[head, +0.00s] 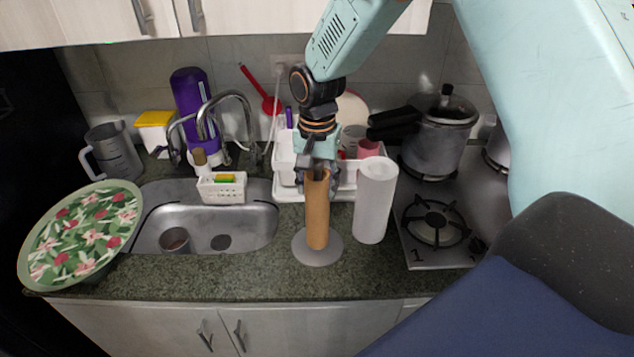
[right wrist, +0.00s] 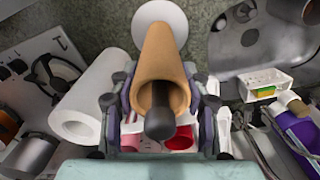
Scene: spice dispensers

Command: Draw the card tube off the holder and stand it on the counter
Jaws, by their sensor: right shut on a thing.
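The brown card tube (head: 317,212) stands upright around the holder, whose round pale base (head: 302,250) rests on the counter (head: 260,277). In the right wrist view I look down on the card tube (right wrist: 158,62), with the dark tip of the holder's post (right wrist: 160,122) inside its open end. The pale base (right wrist: 158,14) shows beyond the tube's far end. My right gripper (head: 316,180) comes from above and is shut on the tube's upper end; its fingers (right wrist: 160,100) sit on both sides of it. My left gripper is not in view.
A white paper roll (head: 375,200) stands close to the right of the tube. A dish rack (head: 285,188) is behind, the sink (head: 255,226) to the left, a gas hob (head: 437,222) to the right. Counter in front of the holder is clear.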

